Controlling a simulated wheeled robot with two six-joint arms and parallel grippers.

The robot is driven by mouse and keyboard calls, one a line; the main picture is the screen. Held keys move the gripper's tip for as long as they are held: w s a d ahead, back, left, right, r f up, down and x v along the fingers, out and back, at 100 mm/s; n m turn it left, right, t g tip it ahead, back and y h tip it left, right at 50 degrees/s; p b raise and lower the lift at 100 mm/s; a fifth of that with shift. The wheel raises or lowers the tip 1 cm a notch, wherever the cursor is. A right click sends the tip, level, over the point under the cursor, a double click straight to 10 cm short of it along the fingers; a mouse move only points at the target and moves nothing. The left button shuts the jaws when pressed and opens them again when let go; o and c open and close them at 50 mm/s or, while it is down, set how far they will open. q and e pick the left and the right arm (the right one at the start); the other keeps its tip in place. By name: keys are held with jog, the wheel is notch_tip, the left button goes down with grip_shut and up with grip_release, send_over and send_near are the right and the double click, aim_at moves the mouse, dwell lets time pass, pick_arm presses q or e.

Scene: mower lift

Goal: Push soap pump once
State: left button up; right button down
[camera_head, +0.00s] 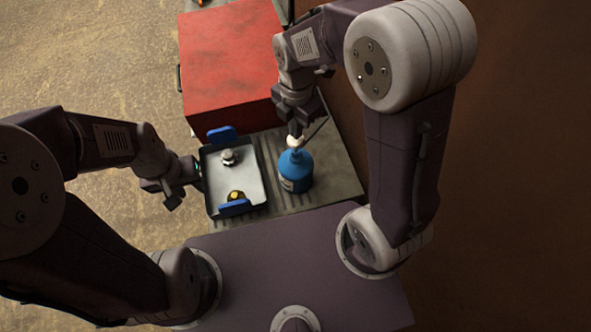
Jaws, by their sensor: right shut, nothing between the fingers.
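A blue soap bottle (296,176) with a white pump head (296,141) stands upright on the grey ribbed surface (328,172). My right gripper (296,130) is shut and empty, pointing down directly over the pump head. Its fingertips look to be at or just above the pump's top; I cannot tell whether they touch. My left gripper (190,184) is at the left edge of a grey tray (233,178) with blue handles. Its fingers are partly hidden, and I cannot tell if they hold the tray's edge.
The tray holds a small metal part (229,157) and a yellow and black part (237,196). A large red box (232,60) stands behind the tray. A brown wall (490,150) is close on the right. Speckled floor (90,60) is open on the left.

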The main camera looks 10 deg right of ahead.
jog(key=shift+f+b, duration=1.6)
jog(key=shift+f, duration=0.85)
jog(key=shift+r, duration=0.1)
jog(key=shift+r+p, duration=2.5)
jog(key=shift+r, duration=0.05)
notch_tip(320, 180, up, 6)
jog(key=p, duration=0.5)
jog(key=shift+p, duration=0.4)
jog(key=shift+f, duration=0.1)
